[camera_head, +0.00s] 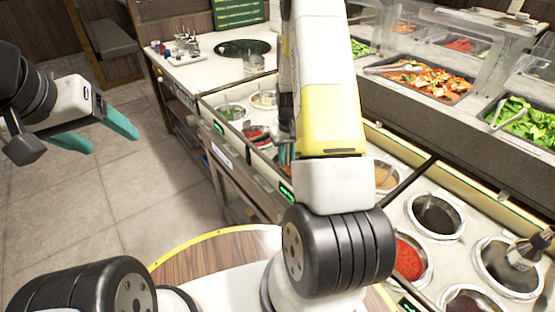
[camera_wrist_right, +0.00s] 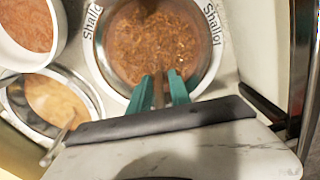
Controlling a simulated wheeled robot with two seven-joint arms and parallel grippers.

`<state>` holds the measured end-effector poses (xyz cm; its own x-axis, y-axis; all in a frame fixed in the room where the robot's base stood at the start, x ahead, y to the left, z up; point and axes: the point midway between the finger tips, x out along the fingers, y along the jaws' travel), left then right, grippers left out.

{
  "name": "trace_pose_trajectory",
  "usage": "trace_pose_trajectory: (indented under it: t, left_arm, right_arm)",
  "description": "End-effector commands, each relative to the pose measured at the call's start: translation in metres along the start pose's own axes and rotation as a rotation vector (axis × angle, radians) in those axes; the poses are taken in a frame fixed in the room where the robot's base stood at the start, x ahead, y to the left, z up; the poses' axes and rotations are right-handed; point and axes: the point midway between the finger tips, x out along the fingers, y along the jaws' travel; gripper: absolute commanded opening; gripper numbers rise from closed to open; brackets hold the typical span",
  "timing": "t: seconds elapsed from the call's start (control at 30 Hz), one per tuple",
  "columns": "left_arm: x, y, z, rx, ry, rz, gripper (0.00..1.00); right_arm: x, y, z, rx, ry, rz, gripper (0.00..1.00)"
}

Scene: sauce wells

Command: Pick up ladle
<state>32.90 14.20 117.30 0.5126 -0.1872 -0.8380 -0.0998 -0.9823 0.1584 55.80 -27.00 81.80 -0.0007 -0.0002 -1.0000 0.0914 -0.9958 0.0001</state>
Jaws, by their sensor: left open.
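In the right wrist view, the two teal fingers of my right gripper (camera_wrist_right: 161,88) reach over a round well of brown shallots (camera_wrist_right: 150,45), its rim lettered "Shallot". A narrow brown strip shows between the fingers; I cannot tell whether it is a ladle handle or the food behind. A small dark piece, perhaps part of a ladle, shows at the well's top edge. A metal handle (camera_wrist_right: 62,135) lies by the neighbouring well. In the head view my right arm hides most of that gripper. My left gripper (camera_head: 114,143) is open and empty over the floor at the left.
A ladle (camera_head: 528,250) stands in a well at the lower right. Wells of red sauce (camera_head: 408,260) and dark sauce (camera_head: 436,214) sit nearby. Salad trays (camera_head: 425,78) behind a clear guard line the back. A white counter (camera_head: 205,75) is at the upper left.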

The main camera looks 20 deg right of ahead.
Motion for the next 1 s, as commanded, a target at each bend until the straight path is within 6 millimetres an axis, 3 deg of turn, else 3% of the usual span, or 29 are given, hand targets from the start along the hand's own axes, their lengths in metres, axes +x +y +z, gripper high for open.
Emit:
trace_pose_trajectory:
  t: [0.17, 0.3, 0.67, 0.77, 1.0]
  left_arm:
    - [0.0, 0.0, 0.0, 0.0, 0.0, 0.0, 0.67]
    - [0.0, 0.0, 0.0, 0.0, 0.0, 0.0, 0.67]
    - [0.0, 0.0, 0.0, 0.0, 0.0, 0.0, 0.67]
    - [0.0, 0.0, 0.0, 0.0, 0.0, 0.0, 0.67]
    - [0.0, 0.0, 0.0, 0.0, 0.0, 0.0, 0.67]
  right_arm:
    - [0.0, 0.0, 0.0, 0.0, 0.001, 0.0, 0.24]
    - [0.0, 0.0, 0.0, 0.0, 0.001, 0.0, 0.0]
    - [-0.003, 0.0, -0.001, 0.0, 0.002, 0.0, 0.0]
    - [-0.013, 0.0, -0.001, 0.0, 0.005, 0.001, 0.0]
    - [-0.062, 0.0, -0.002, 0.001, 0.006, 0.001, 0.0]
